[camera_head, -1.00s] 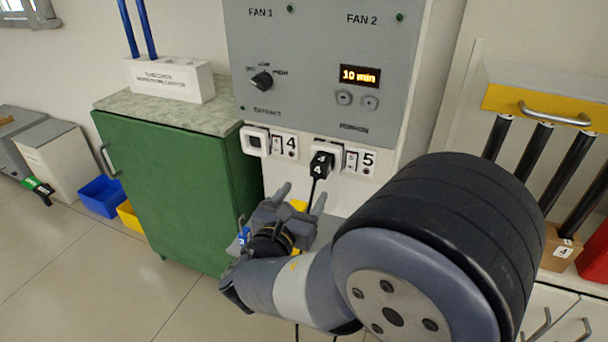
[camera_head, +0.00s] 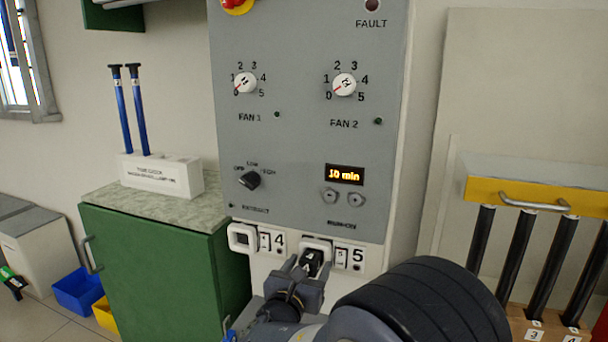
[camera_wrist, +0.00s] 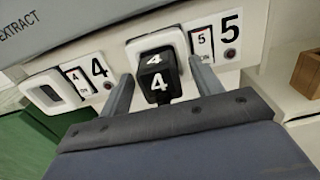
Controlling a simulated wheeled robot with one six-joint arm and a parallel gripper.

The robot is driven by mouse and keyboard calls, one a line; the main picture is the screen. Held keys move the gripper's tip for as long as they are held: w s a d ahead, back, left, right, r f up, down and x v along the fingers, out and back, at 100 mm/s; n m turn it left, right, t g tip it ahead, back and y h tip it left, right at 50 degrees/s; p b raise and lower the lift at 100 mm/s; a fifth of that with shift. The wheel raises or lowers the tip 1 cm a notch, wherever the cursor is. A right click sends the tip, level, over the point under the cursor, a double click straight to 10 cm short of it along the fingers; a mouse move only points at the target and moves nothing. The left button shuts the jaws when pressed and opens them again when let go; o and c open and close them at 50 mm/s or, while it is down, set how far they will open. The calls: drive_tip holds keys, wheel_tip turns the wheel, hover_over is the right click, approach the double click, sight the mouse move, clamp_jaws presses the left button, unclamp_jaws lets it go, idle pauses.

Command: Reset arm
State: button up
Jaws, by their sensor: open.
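My gripper (camera_head: 306,272) is open in front of the wall panel's lower strip in the head view. In the wrist view its two fingers (camera_wrist: 160,92) stand apart, one on each side of a black plug (camera_wrist: 157,78) marked 4. I cannot tell whether either finger touches the plug. The plug sits in the white socket (camera_wrist: 140,45) beside the switch labelled 5. In the head view the plug (camera_head: 313,262) is partly hidden by my gripper. My arm reaches up from the bottom of the head view.
The grey control panel (camera_head: 300,130) rises above the sockets. An empty-looking socket (camera_head: 241,238) is left of label 4. A green cabinet (camera_head: 150,270) stands left, with blue rods in a white block (camera_head: 160,176). A yellow-topped rack (camera_head: 540,195) of black rods is right.

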sight(306, 270)
drive_tip(key=shift+w, duration=0.2)
drive_tip(key=p+v, duration=0.1)
drive_tip(key=v, duration=0.9)
drive_tip(key=b+x, duration=0.1)
drive_tip(key=x, duration=0.8)
drive_tip(key=shift+w+d+f, duration=0.1)
drive_tip(key=shift+w+d, duration=0.15)
drive_tip(key=shift+w, duration=0.05)
drive_tip(key=shift+a, duration=0.15)
drive_tip(key=v, duration=0.6)
drive_tip(key=shift+s+a+p, duration=0.1)
drive_tip(key=shift+s+p, duration=0.25)
drive_tip(key=shift+v, duration=0.85)
